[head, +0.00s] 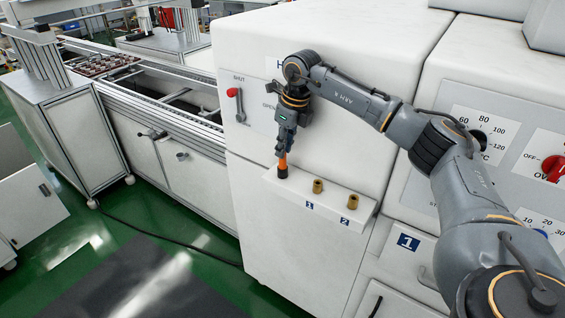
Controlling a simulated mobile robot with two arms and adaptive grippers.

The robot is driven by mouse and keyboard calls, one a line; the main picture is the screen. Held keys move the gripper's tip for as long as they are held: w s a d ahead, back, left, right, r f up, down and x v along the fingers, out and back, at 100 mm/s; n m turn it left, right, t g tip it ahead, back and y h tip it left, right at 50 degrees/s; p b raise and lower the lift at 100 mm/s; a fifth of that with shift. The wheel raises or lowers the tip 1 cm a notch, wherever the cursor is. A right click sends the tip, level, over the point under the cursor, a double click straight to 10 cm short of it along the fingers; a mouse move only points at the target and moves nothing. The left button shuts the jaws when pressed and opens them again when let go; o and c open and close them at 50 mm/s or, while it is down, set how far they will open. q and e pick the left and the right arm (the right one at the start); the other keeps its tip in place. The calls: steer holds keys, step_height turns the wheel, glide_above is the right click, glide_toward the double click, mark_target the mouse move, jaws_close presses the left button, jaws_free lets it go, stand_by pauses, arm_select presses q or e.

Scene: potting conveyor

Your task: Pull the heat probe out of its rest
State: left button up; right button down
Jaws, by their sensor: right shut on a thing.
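The heat probe (282,163) shows as a short upright orange handle with a dark lower end, at the left end of a white ledge on the front of the white machine. My right gripper (282,149) comes down from above and is shut on the top of the orange handle. The probe's dark lower end meets the ledge (330,210) at its rest; whether its tip is inside the rest is hidden. My left gripper is not in view.
Two brass fittings (317,186) (352,202) stand on the ledge right of the probe, above labels 1 and 2. A red-knobbed SHUT/OPEN lever (233,93) is on the machine front, left of my gripper. A conveyor (170,100) runs at left.

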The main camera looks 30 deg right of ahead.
steer(key=shift+r, duration=0.15)
steer(key=shift+r+p, duration=1.55)
steer(key=shift+r, duration=0.3)
steer(key=shift+r, duration=0.1)
steer(key=shift+r+p, duration=1.1)
steer(key=shift+r, duration=0.3)
steer(key=shift+r, duration=0.1)
step_height(320, 180, up, 7)
steer(key=p, duration=0.5)
